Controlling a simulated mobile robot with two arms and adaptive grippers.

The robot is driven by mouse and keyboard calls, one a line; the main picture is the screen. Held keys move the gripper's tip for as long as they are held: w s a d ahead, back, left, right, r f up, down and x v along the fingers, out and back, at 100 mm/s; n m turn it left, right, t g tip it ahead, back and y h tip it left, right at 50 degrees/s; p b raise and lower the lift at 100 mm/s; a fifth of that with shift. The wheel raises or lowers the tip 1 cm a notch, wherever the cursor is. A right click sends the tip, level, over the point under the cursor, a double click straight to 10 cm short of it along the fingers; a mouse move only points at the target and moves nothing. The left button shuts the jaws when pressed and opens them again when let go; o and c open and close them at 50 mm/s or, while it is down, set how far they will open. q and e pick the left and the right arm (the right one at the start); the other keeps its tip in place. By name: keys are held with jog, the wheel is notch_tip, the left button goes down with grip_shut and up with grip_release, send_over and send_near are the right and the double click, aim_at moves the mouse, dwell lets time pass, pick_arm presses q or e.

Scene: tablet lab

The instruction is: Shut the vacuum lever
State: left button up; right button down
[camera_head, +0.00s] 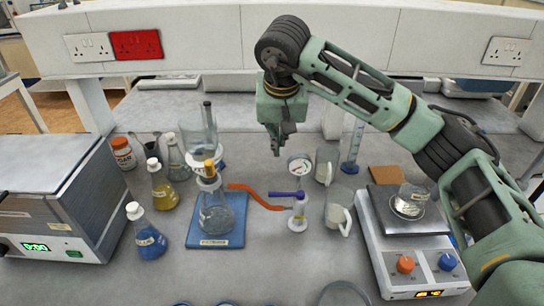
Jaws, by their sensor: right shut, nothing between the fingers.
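The vacuum lever (285,194) is a purple bar on top of a small white valve post (298,214). It lies roughly level and points left, toward the end of an orange hose (257,197). The hose runs left to a filter flask (216,216) on a blue mat (196,239). A round pressure gauge (299,168) stands behind the valve. My right gripper (276,147) is shut and empty. It appears above the bench behind the lever, apart from it, pointing down. My left gripper is out of view.
A hotplate (381,254) with a beaker stands at the right. Two clear mugs (339,211) stand close right of the valve. A grey box (60,185) with a green display and several capped flasks are at the left. Bench in front of the valve is mostly clear.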

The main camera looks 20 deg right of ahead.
aim_at(285, 195)
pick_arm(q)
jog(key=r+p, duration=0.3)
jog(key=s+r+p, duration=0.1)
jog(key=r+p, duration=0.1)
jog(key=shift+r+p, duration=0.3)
pick_arm(e)
notch_tip(285, 195, down, 10)
jog(key=shift+s, duration=0.45)
